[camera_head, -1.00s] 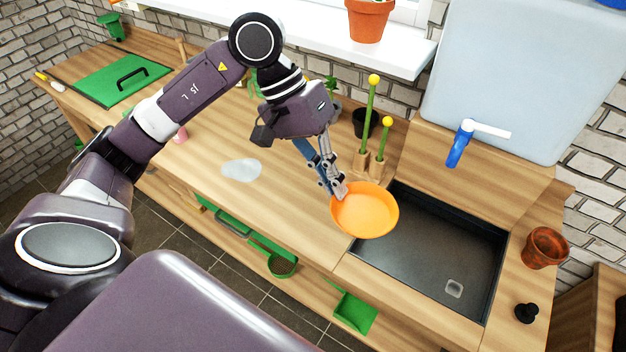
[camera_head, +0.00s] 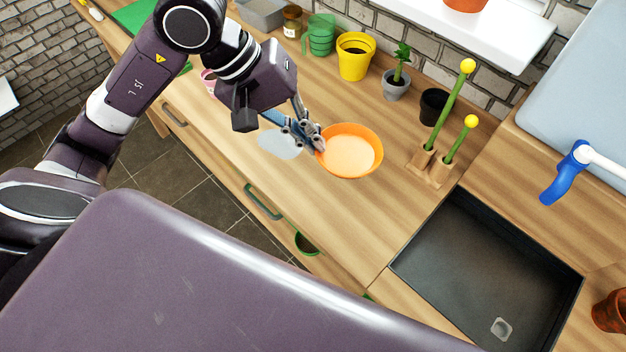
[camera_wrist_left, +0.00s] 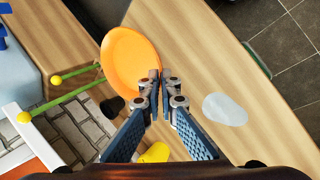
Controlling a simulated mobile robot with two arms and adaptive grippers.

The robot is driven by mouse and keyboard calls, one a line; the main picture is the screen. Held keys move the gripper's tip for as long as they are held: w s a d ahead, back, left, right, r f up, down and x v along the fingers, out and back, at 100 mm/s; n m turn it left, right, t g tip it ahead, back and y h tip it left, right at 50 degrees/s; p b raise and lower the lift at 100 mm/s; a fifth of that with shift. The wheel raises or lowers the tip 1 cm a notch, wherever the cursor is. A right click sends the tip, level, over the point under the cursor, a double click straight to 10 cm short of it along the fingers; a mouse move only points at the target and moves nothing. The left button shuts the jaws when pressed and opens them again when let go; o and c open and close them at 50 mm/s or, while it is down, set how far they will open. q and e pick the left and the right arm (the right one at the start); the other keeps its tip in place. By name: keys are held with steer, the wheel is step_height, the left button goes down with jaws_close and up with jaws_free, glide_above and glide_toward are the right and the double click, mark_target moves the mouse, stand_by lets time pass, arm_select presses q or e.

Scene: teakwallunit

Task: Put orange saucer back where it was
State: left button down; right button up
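The orange saucer (camera_head: 349,152) is over the wooden counter, left of the sink in the head view. My left gripper (camera_head: 318,146) is shut on the saucer's left rim. In the left wrist view the saucer (camera_wrist_left: 131,62) extends up and left from the fingertips (camera_wrist_left: 159,78), which pinch its edge. I cannot tell whether the saucer touches the counter or is held just above it. A pale grey-white flat patch (camera_head: 281,143) lies on the counter left of the saucer. My right gripper is not in view.
A dark sink (camera_head: 490,265) is at the lower right. A wooden holder with yellow-topped green sticks (camera_head: 433,165), a black pot (camera_head: 433,104), a small potted plant (camera_head: 397,82) and a yellow pot (camera_head: 355,56) stand along the back.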

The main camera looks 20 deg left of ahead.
arm_select(q)
step_height(320, 180, down, 10)
steer(key=shift+w+r+p, duration=0.1)
steer(key=shift+r+p, duration=0.05)
steer(key=shift+p, duration=0.35)
steer(key=shift+f, duration=0.65)
step_height(320, 180, down, 3)
steer(key=shift+f+p, duration=0.1)
steer(key=shift+p, duration=0.2)
steer(key=shift+f, duration=0.25)
steer(key=c, duration=2.7)
jaws_free()
steer(key=shift+f+b, duration=0.15)
steer(key=shift+b, duration=0.15)
steer(key=shift+o, duration=1.4)
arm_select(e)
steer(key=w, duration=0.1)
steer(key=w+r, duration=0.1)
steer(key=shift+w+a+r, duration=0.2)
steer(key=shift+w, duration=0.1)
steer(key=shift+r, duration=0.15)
